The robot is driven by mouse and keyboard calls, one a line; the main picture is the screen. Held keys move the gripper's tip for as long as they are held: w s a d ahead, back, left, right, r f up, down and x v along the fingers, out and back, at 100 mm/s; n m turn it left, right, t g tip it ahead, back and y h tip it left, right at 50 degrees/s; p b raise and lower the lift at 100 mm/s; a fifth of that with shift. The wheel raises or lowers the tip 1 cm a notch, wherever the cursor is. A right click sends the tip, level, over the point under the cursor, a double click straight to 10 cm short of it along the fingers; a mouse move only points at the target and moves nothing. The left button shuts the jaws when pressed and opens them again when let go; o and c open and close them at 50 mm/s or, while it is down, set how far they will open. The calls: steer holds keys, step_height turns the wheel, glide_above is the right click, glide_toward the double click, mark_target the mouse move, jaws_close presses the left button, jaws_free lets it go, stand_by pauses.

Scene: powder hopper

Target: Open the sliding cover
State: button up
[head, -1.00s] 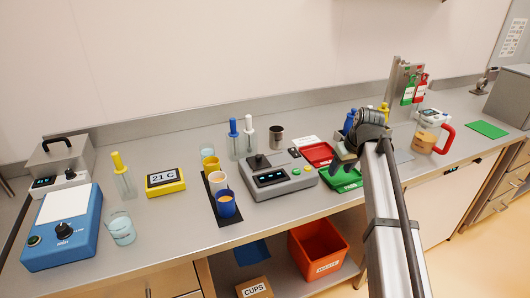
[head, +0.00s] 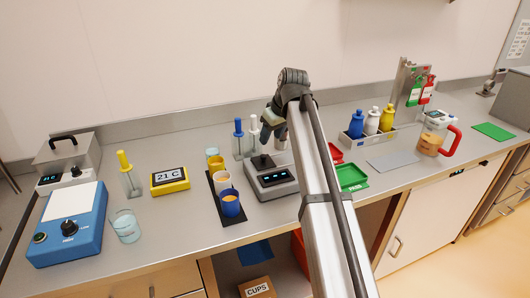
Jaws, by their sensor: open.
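A grey device (head: 283,190) with a small dark display stands at the middle of the bench. A black knob (head: 263,162) sits on its top, at the left. No part is clearly marked as the sliding cover, and I cannot tell if one is open or shut. My gripper (head: 270,125) is open, above and behind the device, a little right of the knob in the picture. It appears apart from the knob. My arm hides the right part of the device.
White-capped and blue-capped bottles (head: 239,140) stand close behind the device at the left. Cups on a black mat (head: 213,198) stand to its left. A green tray (head: 352,178) lies right of my arm. Several bottles stand in a grey rack (head: 352,146). Bare bench lies in front.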

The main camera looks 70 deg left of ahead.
mark_target(264, 155)
steer(key=x, duration=0.9)
steer(key=shift+f, duration=0.1)
jaws_close()
stand_by(0.5)
